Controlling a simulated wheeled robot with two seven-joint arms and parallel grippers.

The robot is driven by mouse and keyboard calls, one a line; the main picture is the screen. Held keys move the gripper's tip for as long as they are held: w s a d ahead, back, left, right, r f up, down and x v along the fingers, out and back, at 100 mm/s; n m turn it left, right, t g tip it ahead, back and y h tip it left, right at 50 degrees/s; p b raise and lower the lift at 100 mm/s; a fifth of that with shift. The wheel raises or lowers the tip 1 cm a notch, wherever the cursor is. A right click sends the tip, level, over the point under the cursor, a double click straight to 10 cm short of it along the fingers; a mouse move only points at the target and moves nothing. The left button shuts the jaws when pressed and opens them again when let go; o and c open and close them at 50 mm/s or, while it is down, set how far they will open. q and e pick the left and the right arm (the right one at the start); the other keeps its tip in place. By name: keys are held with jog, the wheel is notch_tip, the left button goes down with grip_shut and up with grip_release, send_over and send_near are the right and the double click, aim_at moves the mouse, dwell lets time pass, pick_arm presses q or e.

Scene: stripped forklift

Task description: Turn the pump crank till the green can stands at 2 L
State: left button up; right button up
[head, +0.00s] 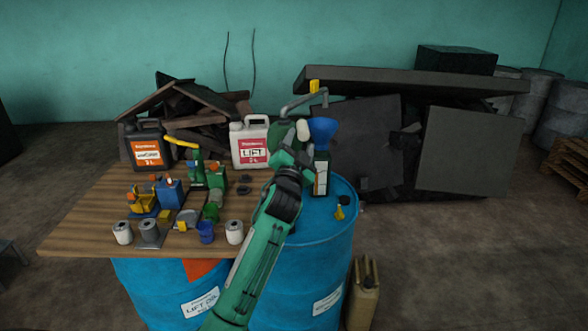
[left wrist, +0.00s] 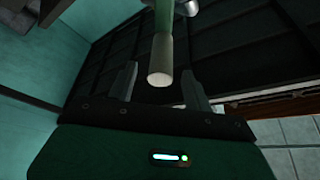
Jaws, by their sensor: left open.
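The green pump (head: 285,137) stands on the blue drum behind my left gripper, partly hidden. Its grey spout (head: 303,98) arches over to a blue funnel (head: 322,128). The funnel sits on a dark can (head: 321,173) with a pale strip on its front; the level is too small to read. A pale crank grip (head: 303,129) shows beside the pump. My left gripper (head: 294,158) is at the pump, below the grip. In the left wrist view, the open fingers (left wrist: 158,88) stand either side of the grip's round end (left wrist: 160,76), with gaps visible. My right gripper is out of view.
The wooden table (head: 85,232) at left carries a dark canister (head: 146,145), a white canister (head: 250,142) and several small parts and cans. A yellow-handled item (head: 340,210) lies on the blue drum top (head: 318,228). Dark panels (head: 465,150) stand behind.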

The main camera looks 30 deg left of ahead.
pick_arm(q)
jog(key=b+v, duration=0.2)
jog(key=v, duration=0.5)
jog(key=shift+s, duration=0.15)
dwell(1.1)
